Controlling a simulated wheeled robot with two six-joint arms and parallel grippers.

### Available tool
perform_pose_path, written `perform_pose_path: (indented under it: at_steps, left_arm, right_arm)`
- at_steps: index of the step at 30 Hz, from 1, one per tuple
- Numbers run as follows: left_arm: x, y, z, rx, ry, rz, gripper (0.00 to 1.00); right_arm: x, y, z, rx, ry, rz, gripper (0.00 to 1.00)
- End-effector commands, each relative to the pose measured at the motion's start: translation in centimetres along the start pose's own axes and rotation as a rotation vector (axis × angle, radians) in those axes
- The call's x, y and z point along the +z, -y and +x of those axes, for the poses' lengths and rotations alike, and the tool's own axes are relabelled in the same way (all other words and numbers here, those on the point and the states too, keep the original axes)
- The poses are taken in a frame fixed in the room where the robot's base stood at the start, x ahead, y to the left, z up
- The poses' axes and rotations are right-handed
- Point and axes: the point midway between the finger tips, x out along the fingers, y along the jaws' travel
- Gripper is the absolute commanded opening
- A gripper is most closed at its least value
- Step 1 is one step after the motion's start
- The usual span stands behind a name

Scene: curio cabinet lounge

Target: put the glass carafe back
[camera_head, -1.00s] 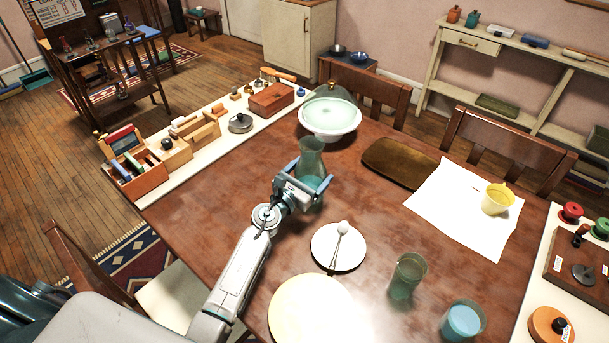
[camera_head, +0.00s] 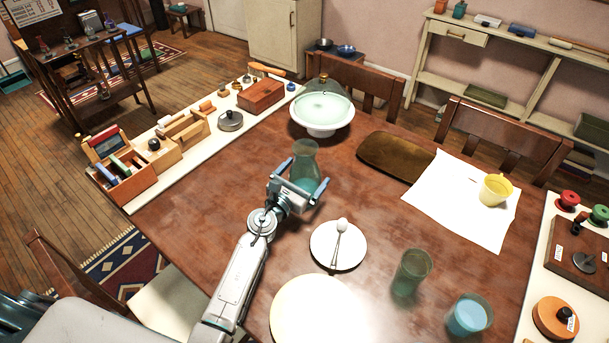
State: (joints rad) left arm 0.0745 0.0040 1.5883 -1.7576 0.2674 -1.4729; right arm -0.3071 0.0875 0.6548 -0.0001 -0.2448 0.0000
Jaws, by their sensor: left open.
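The glass carafe (camera_head: 304,165) stands upright on the brown wooden table (camera_head: 200,215), a little in front of the white cake stand. It is teal, see-through glass with a flared top. My left gripper (camera_head: 307,191) is open at the near side of the carafe, with its blue-tipped fingers spread apart. The gripper hides part of the carafe's lower body, and I cannot tell whether the fingers touch it. My right gripper is not in view.
A domed cake stand (camera_head: 322,128) is behind the carafe. A brown tray (camera_head: 394,157), white paper (camera_head: 463,205) and yellow cup (camera_head: 495,189) lie to the right. A plate with a spoon (camera_head: 338,245) and two glasses, one green (camera_head: 411,272), one blue-filled (camera_head: 468,315), are nearer. The table's left-middle is clear.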

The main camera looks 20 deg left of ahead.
Motion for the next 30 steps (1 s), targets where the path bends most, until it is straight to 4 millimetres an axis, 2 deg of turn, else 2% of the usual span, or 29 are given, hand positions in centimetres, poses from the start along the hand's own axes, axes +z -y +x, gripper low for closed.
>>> perform_pose_path:
  at_steps: [9, 15, 21, 30]
  left_arm:
    - [-0.4, 0.1, -6.6, -0.001, -0.004, 0.002, 1.0]
    - [-0.3, 0.0, -10.1, 0.0, -0.003, 0.002, 1.0]
    - [-0.1, 0.0, -11.7, 0.0, -0.002, 0.001, 1.0]
    - [-0.1, 0.0, -11.9, 0.0, -0.001, 0.0, 1.0]
  right_arm:
    - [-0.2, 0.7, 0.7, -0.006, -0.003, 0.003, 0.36]
    - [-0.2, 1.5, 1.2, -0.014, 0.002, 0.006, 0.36]
    - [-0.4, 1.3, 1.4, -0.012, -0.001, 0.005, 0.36]
    - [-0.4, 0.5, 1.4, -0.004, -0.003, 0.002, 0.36]
